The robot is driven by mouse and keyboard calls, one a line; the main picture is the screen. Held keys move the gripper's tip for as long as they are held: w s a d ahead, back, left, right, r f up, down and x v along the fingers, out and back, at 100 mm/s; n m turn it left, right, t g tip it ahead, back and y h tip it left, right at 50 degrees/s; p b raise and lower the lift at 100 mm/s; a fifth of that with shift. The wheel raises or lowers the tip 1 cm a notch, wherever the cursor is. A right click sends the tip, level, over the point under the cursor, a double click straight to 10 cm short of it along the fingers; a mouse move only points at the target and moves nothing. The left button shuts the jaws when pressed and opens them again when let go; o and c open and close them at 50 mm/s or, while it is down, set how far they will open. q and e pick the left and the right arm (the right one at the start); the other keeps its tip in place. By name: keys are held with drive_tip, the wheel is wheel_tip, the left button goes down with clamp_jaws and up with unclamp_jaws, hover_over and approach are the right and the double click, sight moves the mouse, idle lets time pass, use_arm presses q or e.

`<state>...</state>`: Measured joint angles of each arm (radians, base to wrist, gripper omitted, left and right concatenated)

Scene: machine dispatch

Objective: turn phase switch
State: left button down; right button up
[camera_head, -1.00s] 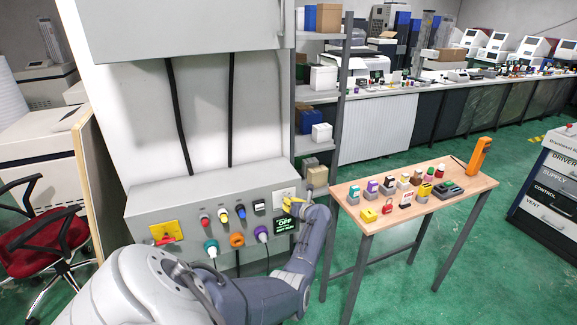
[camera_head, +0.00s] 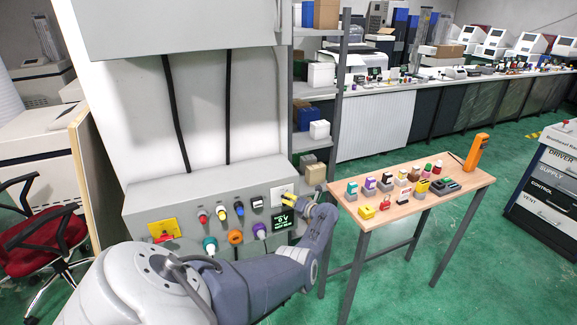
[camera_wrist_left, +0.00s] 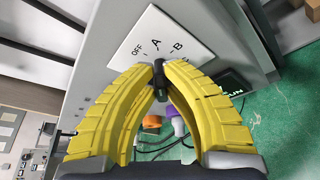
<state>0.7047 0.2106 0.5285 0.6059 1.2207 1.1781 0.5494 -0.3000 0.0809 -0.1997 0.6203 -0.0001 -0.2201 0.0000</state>
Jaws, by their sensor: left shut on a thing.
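The phase switch is a white plate (camera_wrist_left: 143,40) marked OFF, A and B, with a small black knob (camera_wrist_left: 158,73). In the head view the plate (camera_head: 277,191) is at the right end of the grey control panel. My left gripper (camera_wrist_left: 159,92) has its yellow fingertips closed on the knob from both sides. The knob is mostly covered by the fingertips, so I cannot tell which mark it points to. In the head view the left gripper (camera_head: 286,200) is at the plate, above a dark display (camera_head: 284,222) with green text. My right gripper is not in view.
The panel also carries a yellow plate with a red handle (camera_head: 163,231), several coloured buttons and an orange connector (camera_head: 235,237). A wooden table (camera_head: 400,208) with small coloured blocks stands close to the right of my left arm. A shelf rack (camera_head: 335,110) stands behind.

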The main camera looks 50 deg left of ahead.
use_arm(q)
drive_tip(key=c, duration=1.5)
unclamp_jaws()
drive_tip(key=shift+o, duration=0.2)
drive_tip(key=v, duration=1.2)
